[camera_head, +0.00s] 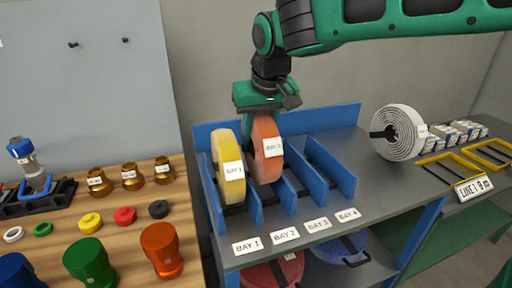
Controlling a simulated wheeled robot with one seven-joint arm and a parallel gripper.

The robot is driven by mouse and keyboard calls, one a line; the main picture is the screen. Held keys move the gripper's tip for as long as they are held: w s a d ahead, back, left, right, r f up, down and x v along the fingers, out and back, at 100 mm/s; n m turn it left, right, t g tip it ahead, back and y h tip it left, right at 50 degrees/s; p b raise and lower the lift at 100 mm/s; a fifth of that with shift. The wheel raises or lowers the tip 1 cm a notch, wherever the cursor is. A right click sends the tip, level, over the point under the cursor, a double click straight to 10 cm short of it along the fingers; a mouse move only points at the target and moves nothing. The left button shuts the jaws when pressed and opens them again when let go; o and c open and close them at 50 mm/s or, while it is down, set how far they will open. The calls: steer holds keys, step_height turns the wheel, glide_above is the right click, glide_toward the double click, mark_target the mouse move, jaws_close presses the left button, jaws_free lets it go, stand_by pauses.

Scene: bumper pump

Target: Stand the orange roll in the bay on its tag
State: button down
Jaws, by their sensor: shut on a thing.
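The orange roll (264,167) is upright, its white tag (273,147) facing out and seeming to read BAY 2. My gripper (256,118) points down and is shut on the roll's upper part; the fingertips are partly hidden. The roll is at the second bay of the blue rack (344,178), between dividers, just right of the yellow roll (229,190). I cannot tell whether its bottom edge rests on the rack floor. The BAY 2 label (286,235) is on the bench front, in front of that bay.
The yellow roll, tagged BAY 1, stands in the first bay, close to the orange one. The bays to the right are empty. A white coiled hose (399,146) stands right of the rack. Brass fittings (131,176) and coloured caps are on the wooden table at left.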

mark_target(264, 118)
steer(key=shift+f, duration=1.9)
steer(key=c, duration=1.2)
jaws_free()
steer(key=shift+s, duration=0.1)
steer(key=v, duration=1.2)
steer(key=shift+s, duration=0.1)
